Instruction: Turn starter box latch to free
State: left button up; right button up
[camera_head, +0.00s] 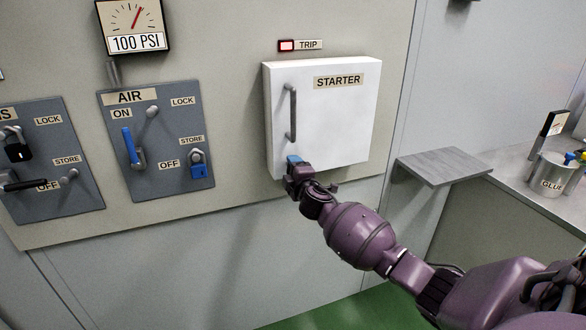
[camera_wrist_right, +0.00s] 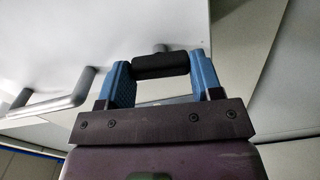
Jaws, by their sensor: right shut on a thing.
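The white starter box (camera_head: 340,125), labelled STARTER, is mounted on the wall panel with its door shut. A grey bar handle (camera_head: 291,112) runs upright on the left side of its door; in the right wrist view the handle (camera_wrist_right: 52,104) is at left, apart from my fingers. My right gripper (camera_head: 295,162) is at the box's lower left corner. In the right wrist view its blue fingers are shut on a short black latch grip (camera_wrist_right: 160,66) lying crosswise between them. In the head view the latch is hidden by the gripper. My left gripper is not in view.
A red TRIP lamp (camera_head: 287,45) is lit above the box. The AIR panel (camera_head: 150,182) with blue lever and padlock is to the left, under a 100 PSI gauge (camera_head: 134,20).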

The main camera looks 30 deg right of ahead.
jog(key=shift+n, duration=1)
jog(key=o, duration=0.9)
jog(key=p+v, duration=0.1)
jog(key=v, duration=0.9)
jog(key=shift+s, duration=0.4)
jog(key=shift+a, duration=0.1)
